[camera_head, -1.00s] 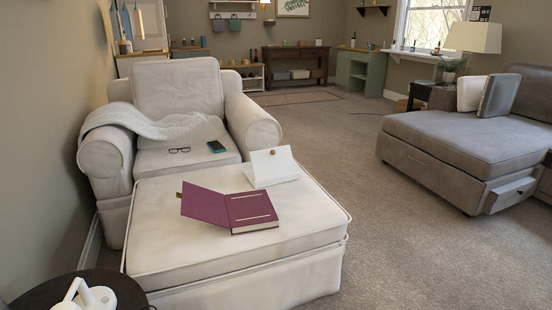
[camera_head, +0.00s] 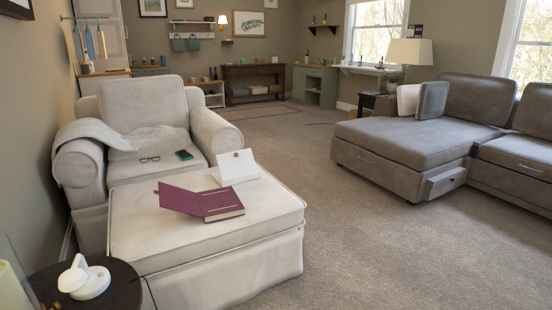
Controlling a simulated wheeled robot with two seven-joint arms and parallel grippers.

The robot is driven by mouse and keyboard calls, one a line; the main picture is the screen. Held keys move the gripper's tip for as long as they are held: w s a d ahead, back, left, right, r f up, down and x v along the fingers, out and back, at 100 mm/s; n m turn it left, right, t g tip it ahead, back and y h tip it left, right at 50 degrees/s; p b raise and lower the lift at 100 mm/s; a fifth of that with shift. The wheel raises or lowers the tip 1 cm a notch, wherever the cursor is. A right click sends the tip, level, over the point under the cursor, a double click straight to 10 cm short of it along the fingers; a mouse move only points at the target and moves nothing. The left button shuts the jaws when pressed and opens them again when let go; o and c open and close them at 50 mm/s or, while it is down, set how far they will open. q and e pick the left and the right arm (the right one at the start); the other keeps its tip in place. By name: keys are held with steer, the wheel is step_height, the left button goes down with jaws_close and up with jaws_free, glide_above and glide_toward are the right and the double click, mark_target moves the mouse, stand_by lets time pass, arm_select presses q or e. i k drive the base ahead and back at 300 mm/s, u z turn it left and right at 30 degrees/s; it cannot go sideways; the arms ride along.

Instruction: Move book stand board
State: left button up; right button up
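An open purple book (camera_head: 203,200) lies on the cream ottoman (camera_head: 255,222), its left cover raised at a slant. A white stand board (camera_head: 236,167) with a small brass-coloured knob stands behind the book, near the ottoman's back right part. It leans back on a flat white base. The book and the board look apart. Neither of my grippers shows in the head view.
A cream armchair (camera_head: 146,110) with a throw, glasses (camera_head: 150,159) and a phone (camera_head: 184,155) stands behind the ottoman. A dark round side table (camera_head: 118,292) is at the front left. A grey sofa (camera_head: 400,145) is at the right. Open carpet (camera_head: 370,245) lies between.

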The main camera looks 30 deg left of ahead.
mark_target(236, 164)
steer(key=z, duration=0.05)
steer(key=i, duration=1.45)
steer(key=u, duration=1.2)
steer(key=i, duration=0.9)
steer(key=u, duration=1.05)
